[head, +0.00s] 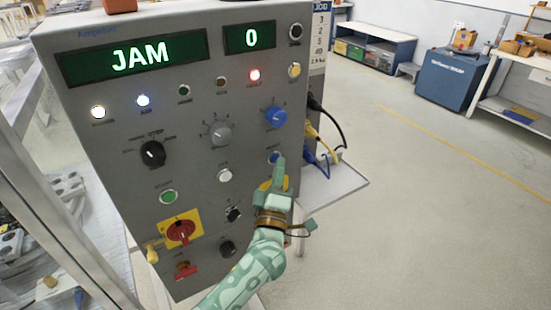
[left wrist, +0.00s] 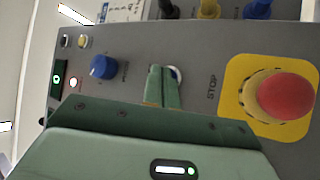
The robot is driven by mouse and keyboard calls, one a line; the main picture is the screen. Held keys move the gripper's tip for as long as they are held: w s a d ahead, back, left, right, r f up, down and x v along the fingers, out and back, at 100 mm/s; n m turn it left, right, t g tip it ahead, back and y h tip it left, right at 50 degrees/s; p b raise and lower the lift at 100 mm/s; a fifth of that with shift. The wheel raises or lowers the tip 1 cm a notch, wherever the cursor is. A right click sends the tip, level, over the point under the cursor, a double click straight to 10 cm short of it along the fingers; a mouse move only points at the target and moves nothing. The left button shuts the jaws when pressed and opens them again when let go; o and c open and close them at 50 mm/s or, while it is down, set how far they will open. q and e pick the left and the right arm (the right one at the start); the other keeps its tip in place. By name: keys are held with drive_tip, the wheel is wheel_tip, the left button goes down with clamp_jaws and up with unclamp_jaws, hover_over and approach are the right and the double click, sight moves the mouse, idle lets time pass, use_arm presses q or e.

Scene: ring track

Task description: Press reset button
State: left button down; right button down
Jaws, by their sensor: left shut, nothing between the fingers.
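The grey control panel (head: 120,105) fills the left half of the head view. A small blue button (head: 273,157) sits under the blue knob (head: 275,117); the label above it is too small to read for sure. My left gripper (head: 280,160) is shut and empty, its tips right at that button's right edge. In the left wrist view, the shut fingertips (left wrist: 163,71) cover part of the button (left wrist: 175,74), whose pale rim and a bit of blue show beside them. I cannot tell whether the tips touch it. My right gripper is out of view.
The displays read "JAM" (head: 140,54) and "0". A red STOP button (left wrist: 286,95) on a yellow plate sits close to the fingers. A red rotary switch (head: 181,231) is lower left. Cables (head: 325,135) leave the panel's right side. Open floor lies right.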

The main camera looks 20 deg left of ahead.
use_arm(q)
drive_tip(key=shift+w+a, duration=0.2)
drive_tip(key=shift+a, duration=0.1)
idle(0.4)
drive_tip(key=shift+d, duration=0.1)
drive_tip(key=shift+s+d+p, duration=0.3)
drive_tip(key=shift+s+d, duration=0.2)
drive_tip(key=shift+d, duration=0.05)
idle(0.3)
drive_tip(key=s+d, duration=0.1)
drive_tip(key=d, duration=0.1)
drive_tip(key=s+d+p, duration=0.1)
drive_tip(key=s+d, duration=0.1)
idle(0.4)
idle(0.5)
